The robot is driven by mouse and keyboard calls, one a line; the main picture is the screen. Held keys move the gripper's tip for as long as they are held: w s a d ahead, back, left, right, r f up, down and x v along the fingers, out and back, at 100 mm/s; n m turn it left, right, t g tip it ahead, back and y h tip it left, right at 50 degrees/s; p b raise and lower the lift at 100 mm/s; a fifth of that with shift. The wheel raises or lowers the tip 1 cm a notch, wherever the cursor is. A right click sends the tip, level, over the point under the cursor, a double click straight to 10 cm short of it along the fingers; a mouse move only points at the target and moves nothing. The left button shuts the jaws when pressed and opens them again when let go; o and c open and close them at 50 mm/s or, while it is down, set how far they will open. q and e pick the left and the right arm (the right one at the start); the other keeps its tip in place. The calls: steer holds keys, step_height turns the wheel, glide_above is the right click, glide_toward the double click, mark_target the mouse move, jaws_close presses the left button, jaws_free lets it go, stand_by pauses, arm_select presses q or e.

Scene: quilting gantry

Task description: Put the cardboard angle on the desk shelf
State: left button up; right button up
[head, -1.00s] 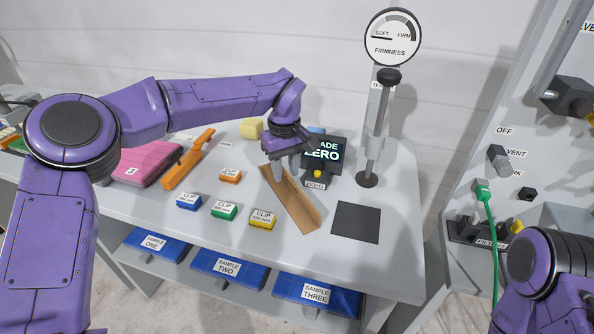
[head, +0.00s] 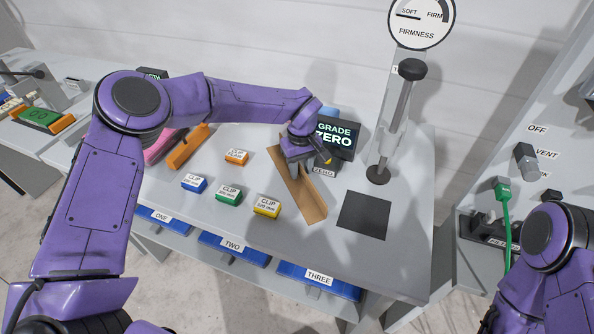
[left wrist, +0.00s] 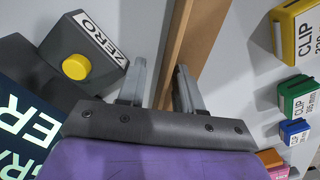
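The cardboard angle (head: 309,206) is a long brown folded strip. It lies slantwise on the grey desk, between the yellow clip block and the grade display. My left gripper (head: 302,172) is low over its middle to far part and hides some of it. In the left wrist view, the angle (left wrist: 196,38) runs between the two open fingers (left wrist: 160,88), with a visible gap on the left side. The desk shelf (head: 268,277) is under the desk's front and carries blue sample cases. My right arm shows at the lower right, but its gripper is out of view.
The grade display (head: 335,137) and its zero button (left wrist: 76,66) stand close to my left gripper. Orange, blue, green and yellow (head: 267,206) clip blocks lie left of the angle. A dark pad (head: 363,215) and the firmness gauge post (head: 394,125) are at the right. Blue cases (head: 318,282) occupy the shelf.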

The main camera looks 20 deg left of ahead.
arm_select(q)
steer(key=shift+s+r, duration=0.15)
steer(key=shift+s, duration=0.2)
jaws_close()
